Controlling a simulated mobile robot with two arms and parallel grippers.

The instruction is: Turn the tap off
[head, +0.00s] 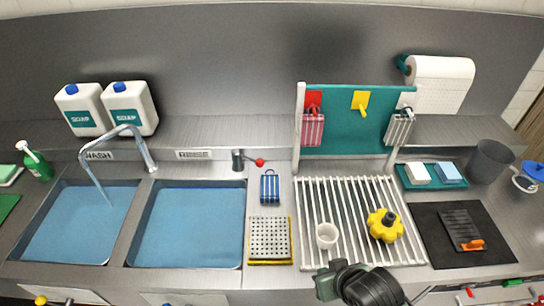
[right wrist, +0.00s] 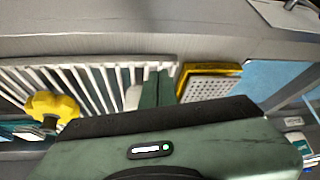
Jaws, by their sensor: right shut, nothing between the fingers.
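The silver tap (head: 143,152) stands behind the two basins, its spout curving over the left one. A thin pale-blue stream of water (head: 97,184) falls from the spout into the left basin (head: 52,252). A lever with a red knob (head: 260,162) sits on a dark post behind the right basin's right corner, pointing right. My right gripper (head: 328,280) is at the bottom centre, in front of the drying rack and well away from the lever. Its green fingers show in the right wrist view (right wrist: 156,90), shut and empty. My left gripper is not in view.
A white cup (head: 326,236) and a yellow knobbed piece (head: 385,225) stand on the white drying rack (head: 301,215). A perforated tray (head: 269,240) and a blue striped item (head: 270,187) lie between rack and right basin. Two soap jugs (head: 130,108) stand behind the tap.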

